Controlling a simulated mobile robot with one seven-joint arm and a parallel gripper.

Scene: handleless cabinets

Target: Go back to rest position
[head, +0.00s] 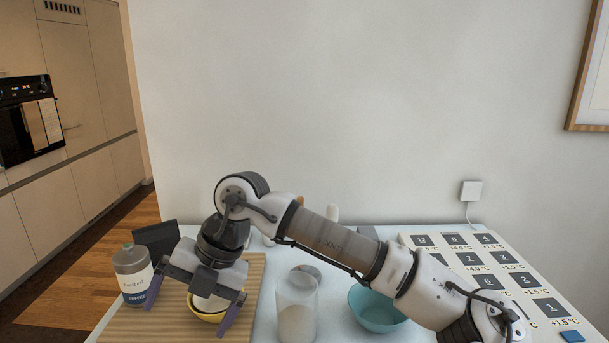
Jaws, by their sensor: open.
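My gripper (192,296) points down over the wooden board (246,290) at the left of the table. Its two purple-grey fingers are spread apart. Between and behind them sits a yellow bowl (207,316) with something white in it, partly hidden by the gripper. I cannot tell whether the fingers touch the bowl. My arm reaches across the table from the lower right, bent at a raised elbow joint.
A coffee canister (131,275) stands just left of my gripper, with a dark box (157,240) behind it. A glass jar (297,308) and a teal bowl (375,309) stand to the right. A sheet with dark squares (480,262) lies at the right.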

